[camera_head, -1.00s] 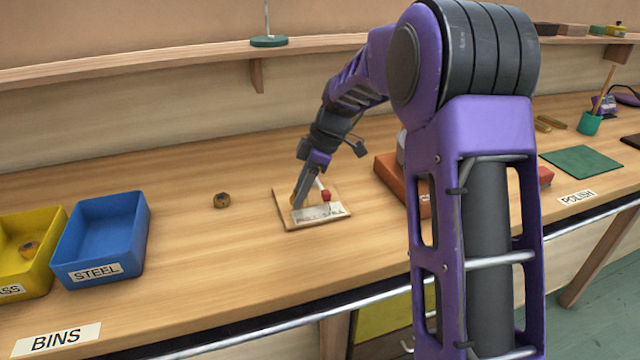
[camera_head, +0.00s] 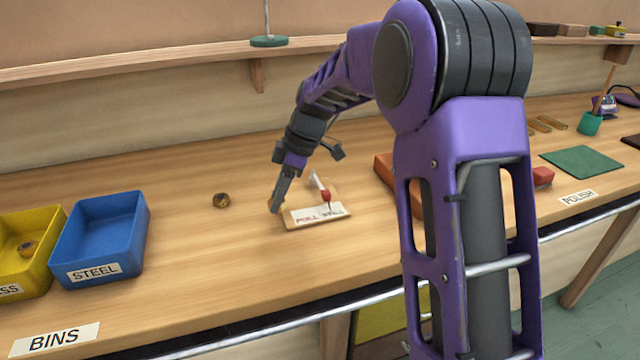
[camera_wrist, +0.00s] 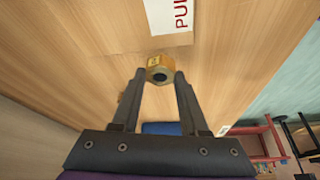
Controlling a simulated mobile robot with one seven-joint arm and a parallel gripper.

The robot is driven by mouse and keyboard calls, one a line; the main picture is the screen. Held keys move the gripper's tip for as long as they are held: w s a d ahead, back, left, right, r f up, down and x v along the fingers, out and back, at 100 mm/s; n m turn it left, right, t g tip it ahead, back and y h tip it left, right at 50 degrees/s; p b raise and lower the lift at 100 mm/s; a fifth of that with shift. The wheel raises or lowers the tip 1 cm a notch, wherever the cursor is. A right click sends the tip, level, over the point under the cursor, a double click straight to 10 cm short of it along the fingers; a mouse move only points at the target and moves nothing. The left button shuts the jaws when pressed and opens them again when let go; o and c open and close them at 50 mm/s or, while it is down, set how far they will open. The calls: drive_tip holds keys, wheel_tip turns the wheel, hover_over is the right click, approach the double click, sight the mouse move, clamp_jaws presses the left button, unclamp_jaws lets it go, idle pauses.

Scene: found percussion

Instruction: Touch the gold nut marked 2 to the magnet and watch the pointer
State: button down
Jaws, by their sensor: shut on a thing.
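My gripper (camera_head: 277,207) is shut on a gold nut (camera_wrist: 160,69), held between the fingertips in the wrist view. A small yellow mark shows on the nut, but its number is too small to read. In the head view the gripper is just left of a wooden tester board (camera_head: 317,221), low over the table. The board has a PULL / STILL label (camera_head: 307,217), a white post and a red piece (camera_head: 326,195). A thin dark pointer (camera_head: 330,207) below the red piece is on the STILL side. I cannot make out the magnet for certain.
Another nut (camera_head: 221,200) lies on the table left of the gripper. A blue STEEL bin (camera_head: 103,262) and a yellow bin (camera_head: 30,280) holding a nut (camera_head: 28,249) stand at the left. An orange block (camera_head: 385,168) is right of the board, partly behind my arm.

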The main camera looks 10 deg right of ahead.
drive_tip(key=shift+r+p, duration=2.6)
drive_tip(key=shift+r, duration=1.45)
drive_tip(key=shift+a, duration=0.15)
